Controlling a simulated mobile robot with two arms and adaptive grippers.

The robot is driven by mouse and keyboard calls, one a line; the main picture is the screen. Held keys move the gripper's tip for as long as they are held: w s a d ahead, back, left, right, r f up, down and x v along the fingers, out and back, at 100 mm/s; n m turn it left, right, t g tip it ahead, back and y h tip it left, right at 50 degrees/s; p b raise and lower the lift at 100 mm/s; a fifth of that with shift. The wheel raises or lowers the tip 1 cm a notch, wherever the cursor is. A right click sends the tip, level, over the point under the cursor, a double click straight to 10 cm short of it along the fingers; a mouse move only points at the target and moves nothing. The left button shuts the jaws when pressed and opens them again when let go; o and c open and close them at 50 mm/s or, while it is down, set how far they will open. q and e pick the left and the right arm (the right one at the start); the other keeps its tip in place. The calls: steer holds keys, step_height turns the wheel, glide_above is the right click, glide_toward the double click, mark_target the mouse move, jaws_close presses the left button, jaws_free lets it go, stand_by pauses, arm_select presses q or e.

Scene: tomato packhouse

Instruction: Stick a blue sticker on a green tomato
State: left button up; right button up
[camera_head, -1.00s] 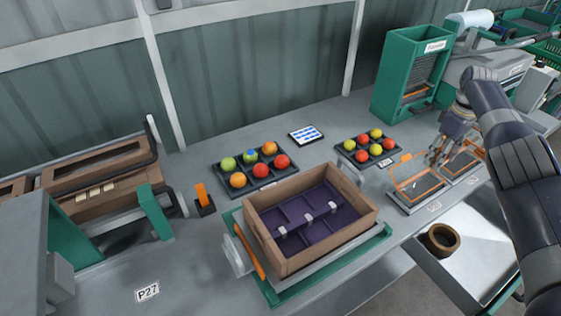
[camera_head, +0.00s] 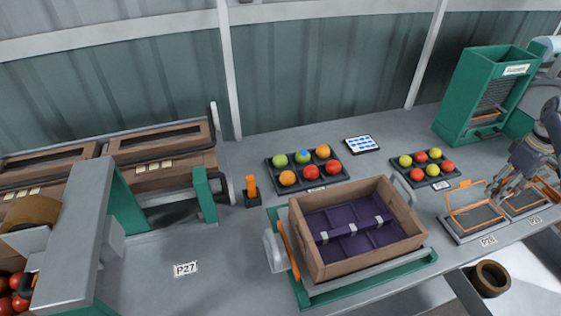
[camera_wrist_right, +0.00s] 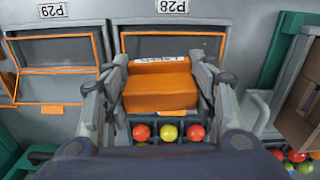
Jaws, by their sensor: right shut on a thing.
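The black tray (camera_head: 333,182) at the back middle holds green, orange and red tomatoes. One green tomato (camera_head: 280,160) is plain; beside it another green tomato (camera_head: 303,159) has a blue spot on top. A white sheet with blue stickers (camera_head: 361,144) lies flat behind the trays. My right gripper (camera_head: 494,192) is by the P28 frame at the right. In the right wrist view its fingers (camera_wrist_right: 162,72) are shut on an orange block (camera_wrist_right: 160,94) with a pale printed strip. I cannot tell whether the block is joined to the frame.
A brown crate (camera_head: 412,249) with a purple insert stands in front of the tomato tray. A second tray (camera_head: 441,179) of tomatoes is right of it. An orange tool in a black holder (camera_head: 252,199) stands left. The table around P27 (camera_head: 186,268) is clear.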

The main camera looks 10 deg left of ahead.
steer(key=shift+r, duration=0.1)
stand_by(0.5)
steer(key=shift+w+a+r, duration=0.3)
steer(key=shift+w, duration=0.05)
steer(key=shift+w+a+r, duration=0.15)
steer(key=shift+a+r, duration=0.05)
steer(key=shift+r, duration=0.15)
steer(key=shift+a+r+m, duration=0.1)
steer(key=shift+r+m, duration=0.05)
steer(key=shift+m, duration=0.15)
steer(key=shift+w+a+r, duration=0.25)
steer(key=shift+a+r, duration=0.05)
steer(key=shift+r, duration=0.05)
steer(key=w+a+r+m, duration=0.1)
steer(key=w+a+r, duration=0.1)
steer(key=a+r, duration=0.2)
steer(key=shift+w+a+m, duration=0.3)
steer(key=shift+a, duration=0.6)
